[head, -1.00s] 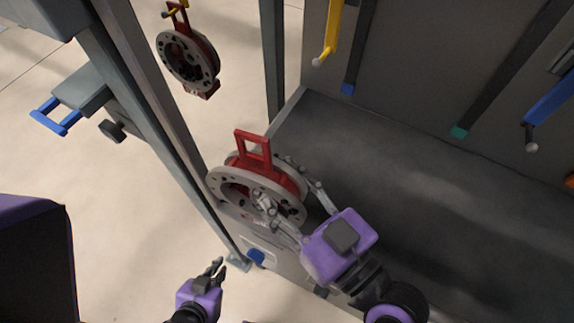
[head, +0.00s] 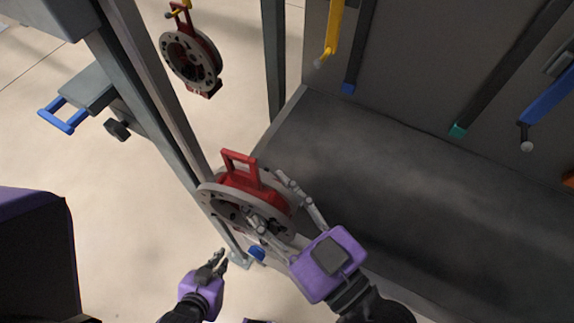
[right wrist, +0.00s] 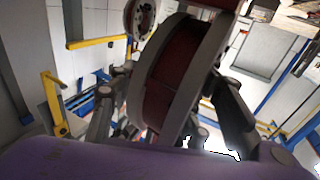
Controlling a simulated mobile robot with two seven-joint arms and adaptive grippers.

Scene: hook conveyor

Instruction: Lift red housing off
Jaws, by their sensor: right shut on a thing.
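A red housing (head: 240,181) with grey perforated flanges and a red loop handle on top is in the middle of the head view. My right gripper (head: 268,200) is shut on it, one finger on each flange. The housing is tilted, beside the grey upright and over the near left edge of the dark bench. In the right wrist view the housing (right wrist: 172,80) fills the space between my fingers. Its handle carries no hook in the head view. My left gripper (head: 221,260) is empty, below the housing, with its fingers slightly apart.
A second red housing (head: 191,58) hangs from a yellow hook at the upper left. An empty yellow hook (head: 331,38) and a blue one (head: 547,103) hang over the dark bench (head: 390,190). The bench top is clear. A grey upright (head: 160,100) stands close left of the held housing.

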